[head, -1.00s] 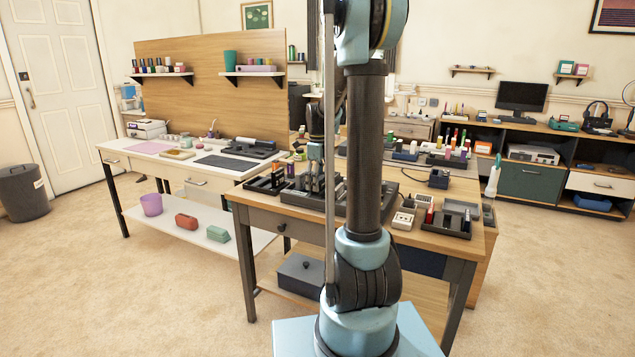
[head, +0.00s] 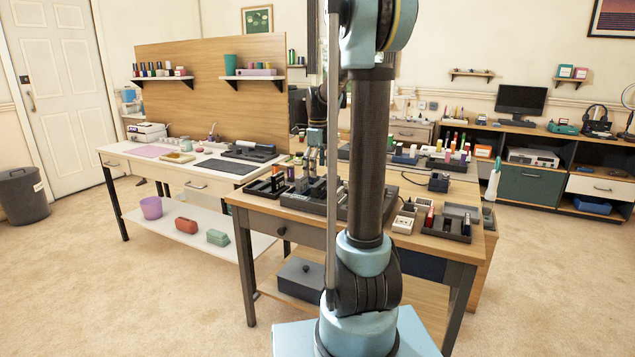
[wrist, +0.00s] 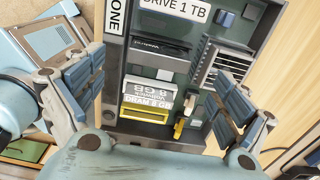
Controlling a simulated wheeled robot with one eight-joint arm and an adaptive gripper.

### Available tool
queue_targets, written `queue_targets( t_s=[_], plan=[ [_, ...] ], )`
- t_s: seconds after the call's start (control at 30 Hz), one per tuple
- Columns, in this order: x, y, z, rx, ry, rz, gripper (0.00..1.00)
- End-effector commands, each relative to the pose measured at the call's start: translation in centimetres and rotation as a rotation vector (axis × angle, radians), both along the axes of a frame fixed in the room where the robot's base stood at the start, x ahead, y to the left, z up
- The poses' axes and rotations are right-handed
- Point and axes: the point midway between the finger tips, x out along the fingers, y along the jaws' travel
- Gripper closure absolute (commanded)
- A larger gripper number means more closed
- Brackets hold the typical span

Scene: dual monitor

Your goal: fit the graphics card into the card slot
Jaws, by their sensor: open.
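My gripper (wrist: 165,72) is open and empty, its two fingers on either side of a dark computer-like case (wrist: 185,147) below. A black slim part with small, hard-to-read lettering (wrist: 150,48) sits upright in the case between the fingers; it may be the graphics card, but I cannot tell. I cannot tell whether it is fully down in its slot. In the head view my gripper (head: 312,155) hangs above the dark case (head: 290,202) on the wooden table, partly hidden by my arm.
Small trays and parts crowd the wooden table, including a dark tray (head: 447,226) at right. Floor at front left is clear.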

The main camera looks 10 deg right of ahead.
Motion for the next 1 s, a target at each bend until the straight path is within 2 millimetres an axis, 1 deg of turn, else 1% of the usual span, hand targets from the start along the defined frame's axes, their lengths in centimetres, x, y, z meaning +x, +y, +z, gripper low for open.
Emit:
queue_targets(
  t_s=[0.03, 0.2, 0.3, 0.4, 0.57, 0.87, 0.97, 1.0],
  plan=[
    [0.0, 0.0, 1.0, 0.0, 0.0, 0.0, 0.06],
    [0.0, 0.0, 3.6, 0.0, 0.0, 0.0, 0.06],
    [0.1, 0.0, 4.6, 0.0, 0.0, 0.0, 0.06],
    [0.1, 0.0, 5.3, 0.0, 0.0, 0.0, 0.06],
    [0.1, 0.0, 5.7, 0.0, 0.0, 0.0, 0.06],
    [0.0, 0.0, 5.7, 0.0, 0.0, 0.005, 0.06],
    [-0.9, 0.0, 5.7, 0.0, -0.004, 0.045, 0.06],
    [-1.5, 0.0, 5.7, 0.0, -0.006, 0.076, 0.06]
  ],
)
